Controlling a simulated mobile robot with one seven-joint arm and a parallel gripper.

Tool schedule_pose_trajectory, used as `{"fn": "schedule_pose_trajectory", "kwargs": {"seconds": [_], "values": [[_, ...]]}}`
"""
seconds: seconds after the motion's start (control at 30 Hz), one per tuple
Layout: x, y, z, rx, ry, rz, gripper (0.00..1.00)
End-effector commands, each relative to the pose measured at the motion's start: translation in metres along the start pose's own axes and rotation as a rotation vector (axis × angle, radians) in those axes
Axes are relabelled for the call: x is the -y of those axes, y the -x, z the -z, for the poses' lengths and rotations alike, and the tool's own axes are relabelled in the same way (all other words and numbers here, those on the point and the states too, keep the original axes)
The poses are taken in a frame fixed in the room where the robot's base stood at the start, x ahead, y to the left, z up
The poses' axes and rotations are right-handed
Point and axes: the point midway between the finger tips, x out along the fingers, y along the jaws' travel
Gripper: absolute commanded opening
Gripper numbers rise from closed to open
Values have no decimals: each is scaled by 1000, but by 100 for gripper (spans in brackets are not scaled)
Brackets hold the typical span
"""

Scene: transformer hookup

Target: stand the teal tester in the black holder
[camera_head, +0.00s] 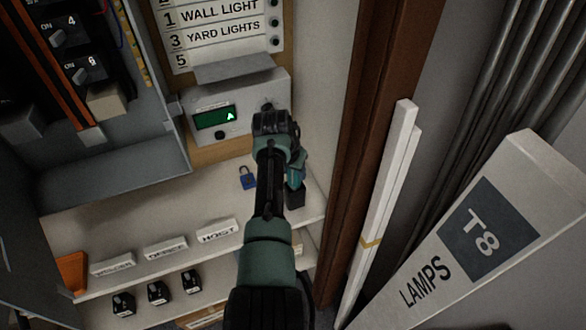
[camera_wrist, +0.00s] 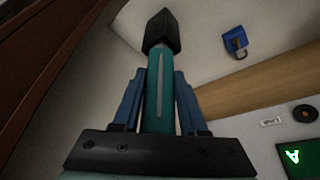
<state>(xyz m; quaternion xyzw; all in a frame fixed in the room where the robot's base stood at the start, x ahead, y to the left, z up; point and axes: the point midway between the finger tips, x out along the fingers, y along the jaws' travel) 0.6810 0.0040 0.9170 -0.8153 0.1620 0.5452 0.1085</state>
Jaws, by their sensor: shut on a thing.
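The teal tester (camera_wrist: 160,92) is between the blue fingers of my gripper (camera_wrist: 158,76), which is shut on it. It points away from my wrist, with a pale stripe along its side. In the head view the tester (camera_head: 297,172) hangs below my wrist, pointing down. The black holder (camera_wrist: 163,32) is a small dark block at the tester's far end, low at the shelf in the head view (camera_head: 295,197). The tester's lower end appears to be in the holder's mouth; how deep it sits I cannot tell.
A blue padlock (camera_wrist: 235,42) lies left of the holder in the head view (camera_head: 247,178). A grey panel with a green display (camera_head: 214,117) is behind my gripper. Labelled blocks (camera_head: 217,231) line the shelf's front. A brown post (camera_head: 365,100) stands to the right.

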Motion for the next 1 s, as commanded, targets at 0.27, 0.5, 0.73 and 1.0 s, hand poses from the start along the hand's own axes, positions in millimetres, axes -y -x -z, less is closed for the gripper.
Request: {"fn": "schedule_pose_trajectory", "kwargs": {"seconds": [0.27, 0.5, 0.73, 1.0], "values": [[0, 1, 1, -1, 0, 0, 71], [0, 0, 0, 0, 0, 0, 77], [0, 7, 1, -1, -1, 0, 77], [1, 43, 1, -3, 0, 1, 77]]}}
